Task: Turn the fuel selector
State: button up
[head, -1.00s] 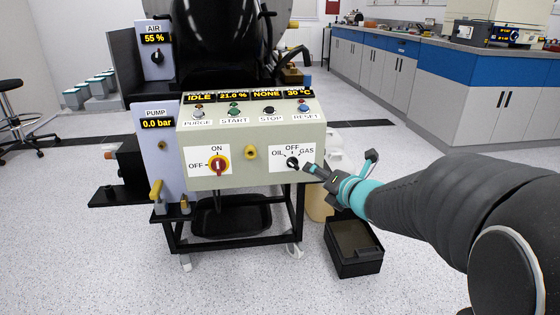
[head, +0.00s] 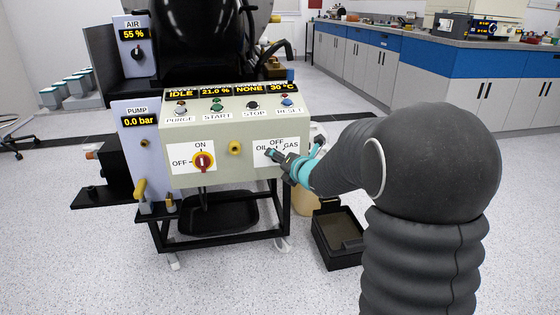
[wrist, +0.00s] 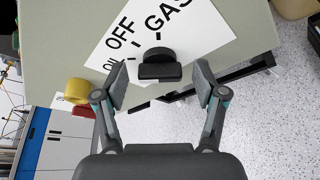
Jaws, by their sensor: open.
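The fuel selector is a black knob (wrist: 159,65) on a white label plate (wrist: 205,35) marked OIL, OFF and GAS. In the wrist view it sits between my two open fingers, a little beyond their tips, and I cannot tell whether they touch it. In the head view my gripper (head: 278,156) is in front of the plate (head: 265,149) on the right of the panel and hides the knob. My gripper (wrist: 160,88) is open. Which mark the knob points to is unclear.
A black open bin (head: 338,235) stands on the floor below right. The floor in front is clear.

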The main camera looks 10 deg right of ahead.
jog(key=c, duration=1.1)
jog(key=shift+c, duration=0.2)
jog(key=m+y+b, duration=0.1)
jog(key=m+b, duration=0.1)
jog(key=b, duration=0.1)
jog(key=m+t+b, duration=0.1)
jog(key=m+b, duration=0.1)
jog(key=m+t+y+b, duration=0.1)
jog(key=m+b, duration=0.1)
jog(key=b, duration=0.1)
jog(key=shift+f+m+y+b, duration=0.25)
jog(key=shift+m+y+b, duration=0.05)
jog(key=shift+m+b, duration=0.1)
jog(key=shift+m, duration=0.3)
jog(key=shift+r, duration=0.1)
jog(key=o, duration=1.1)
jog(key=shift+d, duration=0.1)
